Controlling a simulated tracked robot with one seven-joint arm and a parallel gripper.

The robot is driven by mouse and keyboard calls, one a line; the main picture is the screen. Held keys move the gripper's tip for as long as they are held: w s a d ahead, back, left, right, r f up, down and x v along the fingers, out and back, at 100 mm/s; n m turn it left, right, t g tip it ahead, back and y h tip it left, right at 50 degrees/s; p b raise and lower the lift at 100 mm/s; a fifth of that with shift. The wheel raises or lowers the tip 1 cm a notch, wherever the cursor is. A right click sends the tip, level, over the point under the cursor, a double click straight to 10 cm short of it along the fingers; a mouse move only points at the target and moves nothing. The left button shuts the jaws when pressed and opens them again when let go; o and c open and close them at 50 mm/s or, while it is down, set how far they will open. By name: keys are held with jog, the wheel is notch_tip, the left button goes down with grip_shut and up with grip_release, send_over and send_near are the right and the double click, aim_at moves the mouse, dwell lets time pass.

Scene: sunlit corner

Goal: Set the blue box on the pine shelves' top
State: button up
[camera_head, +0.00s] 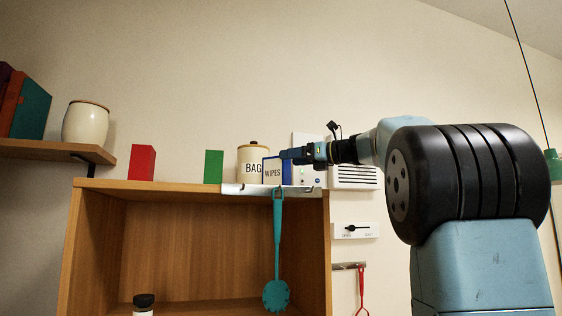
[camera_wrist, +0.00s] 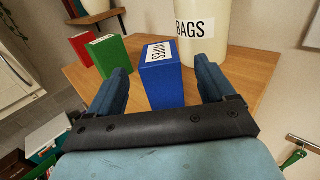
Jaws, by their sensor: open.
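The blue box (camera_head: 273,171), with a white "WIPES" label, appears to stand upright on the top of the pine shelves (camera_head: 150,187), near the right end. It also shows in the wrist view (camera_wrist: 163,84), resting on the wooden top. My gripper (camera_head: 289,155) reaches in from the right at the box's upper part. In the wrist view my gripper (camera_wrist: 165,78) is open, with one finger on each side of the box and gaps between. The box's lower edge is partly hidden in the head view by a metal strip.
A cream "BAGS" canister (camera_head: 253,150) stands close behind the box. A green box (camera_head: 213,166) and a red box (camera_head: 142,162) stand to the left. A teal brush (camera_head: 277,250) hangs from the metal strip (camera_head: 240,189) at the front edge. Bare top lies between the boxes.

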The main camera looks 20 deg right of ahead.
jog(key=v, duration=0.6)
dwell(0.5)
